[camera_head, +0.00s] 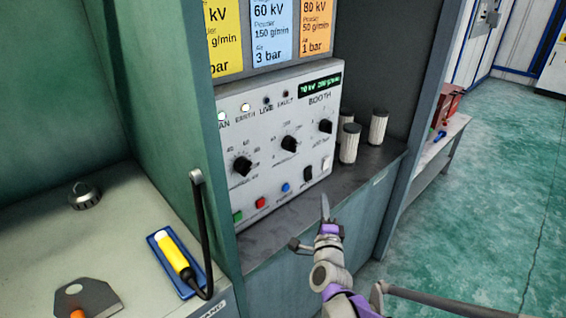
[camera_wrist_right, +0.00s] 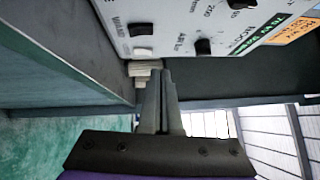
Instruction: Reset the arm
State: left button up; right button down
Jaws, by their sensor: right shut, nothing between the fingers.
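My right gripper (camera_head: 325,208) is shut and empty in the head view. It points up toward the panel, in front of the shelf below the booth control panel (camera_head: 270,130). In the right wrist view, its two fingers (camera_wrist_right: 160,80) lie together with nothing between them, and the panel's switches and knobs (camera_wrist_right: 203,46) are beyond them. I cannot tell the exact gap between the fingertips and the panel. My left gripper is not in view.
White ribbed cylinders (camera_head: 378,127) stand on the shelf right of the panel. At left, a yellow-handled tool (camera_head: 172,256) rests on a blue tray (camera_head: 158,238), near a black cable (camera_head: 205,235). A grey plate (camera_head: 95,298) and round metal part (camera_head: 84,195) lie on the bench.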

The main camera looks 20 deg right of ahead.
jog(key=s+a+f+n+g+y, duration=0.5)
jog(key=s+a+n+y, duration=0.35)
jog(key=a+n, duration=0.45)
jog(key=s+a+f+n+g, duration=0.1)
jog(key=s+f+n+g, duration=0.35)
jog(key=s, duration=0.55)
jog(key=s+a+f+n+g, duration=0.1)
jog(key=s+f+n+g, duration=0.3)
jog(key=s, duration=0.6)
pick_arm(q)
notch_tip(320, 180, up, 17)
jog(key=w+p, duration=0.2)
jog(key=p, duration=1.3)
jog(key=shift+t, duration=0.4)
pick_arm(e)
notch_tip(320, 180, up, 16)
jog(key=n+t+h, duration=0.1)
jog(key=n, duration=0.1)
jog(key=shift+w+d, duration=0.35)
jog(key=shift+d, duration=0.05)
